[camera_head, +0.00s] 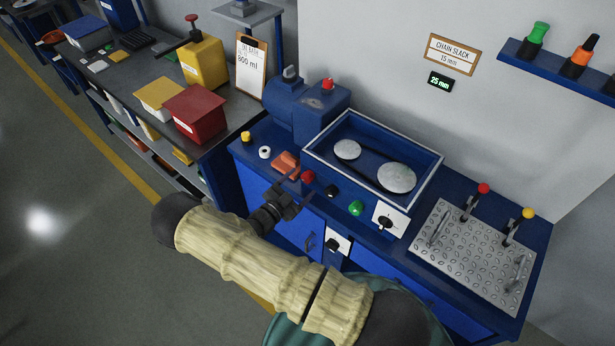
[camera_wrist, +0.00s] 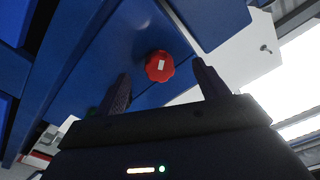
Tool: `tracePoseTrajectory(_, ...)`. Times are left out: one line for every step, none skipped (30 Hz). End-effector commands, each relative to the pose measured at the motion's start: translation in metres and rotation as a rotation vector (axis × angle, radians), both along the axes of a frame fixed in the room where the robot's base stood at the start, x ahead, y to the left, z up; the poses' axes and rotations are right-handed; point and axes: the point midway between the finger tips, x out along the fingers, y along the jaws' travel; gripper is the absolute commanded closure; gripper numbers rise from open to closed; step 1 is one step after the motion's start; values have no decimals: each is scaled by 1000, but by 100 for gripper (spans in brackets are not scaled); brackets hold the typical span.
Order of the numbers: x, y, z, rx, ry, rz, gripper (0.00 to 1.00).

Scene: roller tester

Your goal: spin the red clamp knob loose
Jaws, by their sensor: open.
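The red clamp knob (camera_wrist: 159,66) is a lobed round knob with a white mark on its face. It sits on a blue surface in the wrist view, ahead of my gripper (camera_wrist: 161,80) and between the lines of its two fingers. The fingers are spread, and nothing is between them. In the head view a red knob (camera_head: 308,176) shows on the front of the blue bench, just right of my gripper (camera_head: 293,183); it appears to be the same knob. The gripper looks close to it, but I cannot tell whether they touch.
A black knob (camera_head: 332,191) and a green button (camera_head: 355,208) lie right of the red knob. An orange object (camera_head: 287,164) lies behind my gripper. A blue tray with two pale pulleys (camera_head: 397,178) stands above. A tread plate (camera_head: 470,255) with levers is at right.

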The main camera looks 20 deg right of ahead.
Motion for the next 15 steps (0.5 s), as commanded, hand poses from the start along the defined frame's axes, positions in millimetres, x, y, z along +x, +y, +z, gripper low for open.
tracePoseTrajectory(-2, 3, 0, 0, 0, 1, 28)
tracePoseTrajectory(-3, 5, 0, 0, 0, 1, 28)
tracePoseTrajectory(-5, 7, 0, 0, 1, 1, 28)
tracePoseTrajectory(-6, 8, 0, 0, 1, 1, 28)
tracePoseTrajectory(-7, 10, 0, 0, 0, 1, 28)
tracePoseTrajectory(-8, 12, 0, 0, 0, 1, 28)
tracePoseTrajectory(-10, 14, 0, 0, 0, 1, 28)
tracePoseTrajectory(-11, 15, 0, 0, 0, 1, 28)
tracePoseTrajectory(-12, 17, 0, 0, 0, 1, 28)
tracePoseTrajectory(-13, 19, 0, 0, 1, 1, 28)
tracePoseTrajectory(-14, 20, 0, 0, 1, 1, 28)
tracePoseTrajectory(-16, 22, 0, 0, 1, 1, 28)
tracePoseTrajectory(-17, 24, 0, 0, 1, 1, 28)
tracePoseTrajectory(-18, 25, 0, 0, 1, 1, 28)
tracePoseTrajectory(-20, 27, 0, 0, 1, 1, 28)
